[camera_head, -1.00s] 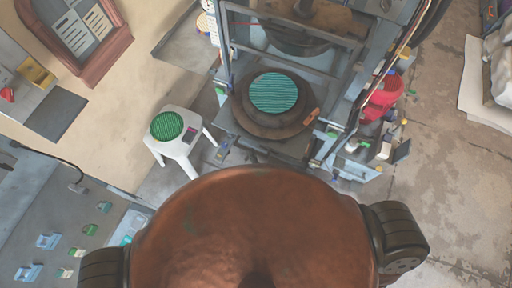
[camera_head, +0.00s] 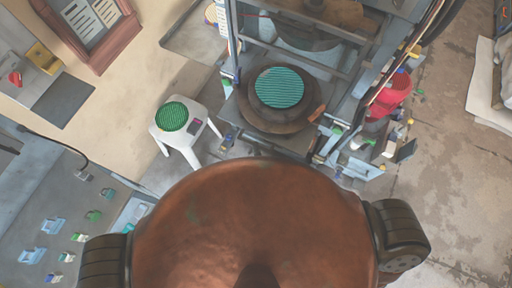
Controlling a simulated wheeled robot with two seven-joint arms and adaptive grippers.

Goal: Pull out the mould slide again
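The press (camera_head: 233,55) stands at the upper middle, a grey metal frame with a dark round part hanging inside it. Below its front opening lies a dark round mould slide (camera_head: 248,112) with a green ribbed disc (camera_head: 279,87) on top. A small orange-brown piece (camera_head: 317,113), perhaps a handle, sits at its right edge. Whether the slide is fully out I cannot tell. A second green ribbed disc (camera_head: 172,116) lies on a white stool (camera_head: 205,131) to the left. I make out neither gripper; my copper-coloured body fills the lower middle and hides what is under it.
A red object (camera_head: 392,92) and several small items crowd the press's right side. A blue-grey bench (camera_head: 50,190) with several small parts is at lower left. Open floor (camera_head: 440,150) lies at right. A small dark item (camera_head: 196,126) lies on the stool.

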